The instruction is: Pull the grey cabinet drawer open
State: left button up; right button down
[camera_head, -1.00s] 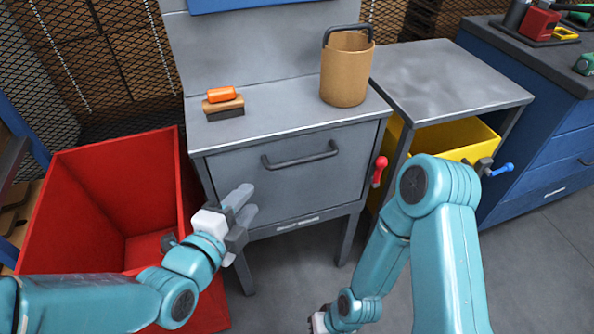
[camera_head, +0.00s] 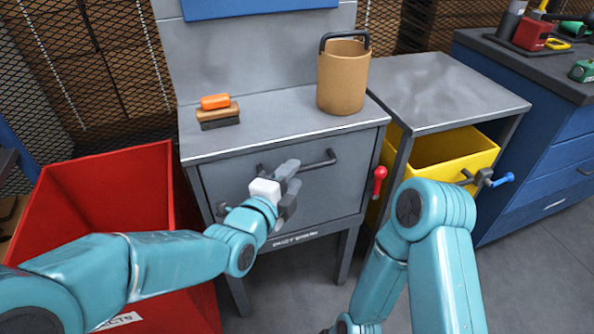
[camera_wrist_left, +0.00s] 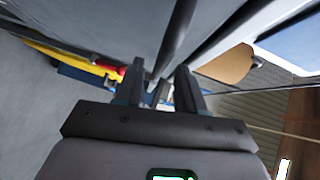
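The grey cabinet (camera_head: 290,120) stands in front of me, its drawer front (camera_head: 340,190) flush and shut. A dark bar handle (camera_head: 320,162) runs across the upper part of the drawer front. My left gripper (camera_head: 293,180) is in front of the handle and hides its middle. In the left wrist view the two fingers (camera_wrist_left: 160,80) are apart with nothing between their pads, and the dark handle bar (camera_wrist_left: 178,35) lies just beyond their tips. I cannot tell whether they touch it. My right arm hangs low at the right; its gripper is below the picture's edge.
On the cabinet top are a brush (camera_head: 218,118), an orange object (camera_head: 215,101) and a brown bucket (camera_head: 343,80). A red bin (camera_head: 110,170) stands left. A red-handled lever (camera_head: 379,178) and a yellow bin (camera_head: 450,150) are right of the drawer.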

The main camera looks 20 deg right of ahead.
pick_arm(q)
jog(key=shift+x, duration=1.6)
grip_shut()
